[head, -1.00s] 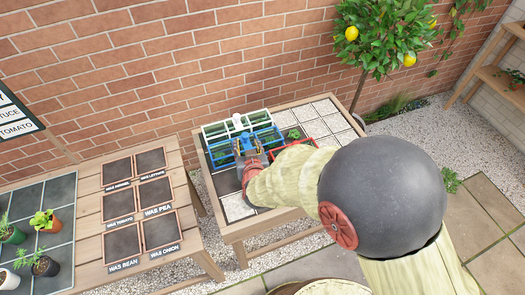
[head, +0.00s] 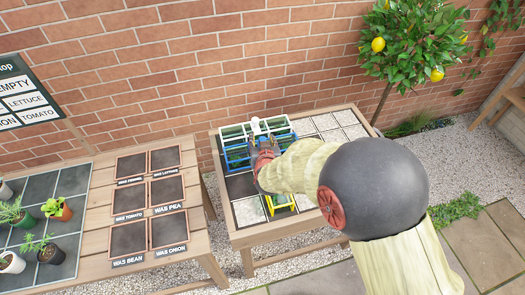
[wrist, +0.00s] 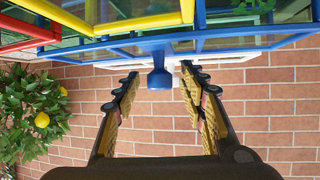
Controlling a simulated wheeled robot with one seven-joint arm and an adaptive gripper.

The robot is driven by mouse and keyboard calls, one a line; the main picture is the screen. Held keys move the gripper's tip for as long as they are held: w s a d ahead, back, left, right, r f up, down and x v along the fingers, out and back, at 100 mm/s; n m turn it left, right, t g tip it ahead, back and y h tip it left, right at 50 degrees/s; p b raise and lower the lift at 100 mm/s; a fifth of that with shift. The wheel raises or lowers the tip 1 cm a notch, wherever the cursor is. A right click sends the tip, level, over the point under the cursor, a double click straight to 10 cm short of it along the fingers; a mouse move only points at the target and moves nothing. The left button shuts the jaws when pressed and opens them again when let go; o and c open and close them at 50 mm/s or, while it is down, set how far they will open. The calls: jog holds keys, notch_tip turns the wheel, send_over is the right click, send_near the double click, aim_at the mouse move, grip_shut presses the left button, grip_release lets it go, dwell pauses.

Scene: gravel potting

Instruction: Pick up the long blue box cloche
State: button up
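The long blue box cloche (head: 237,160) stands on the tiled table, partly hidden by my gripper (head: 262,148) in the head view. In the wrist view its blue frame (wrist: 225,42) runs across the top, with its blue knob (wrist: 160,78) pointing toward me. My gripper (wrist: 158,78) is open there, with one finger on each side of the knob. Gaps show between the knob and both fingers. Whether the knob's end lies fully between the fingertips is hard to tell.
A white-framed cloche (head: 283,122) stands directly behind the blue one. A yellow frame (head: 281,206) shows in front, and a red frame (wrist: 22,28) shows in the wrist view. Bare pale tiles (head: 326,122) lie to the right. A brick wall stands behind the table.

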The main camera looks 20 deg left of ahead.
jog(key=shift+c, duration=1.2)
jog(key=c, duration=0.8)
grip_shut()
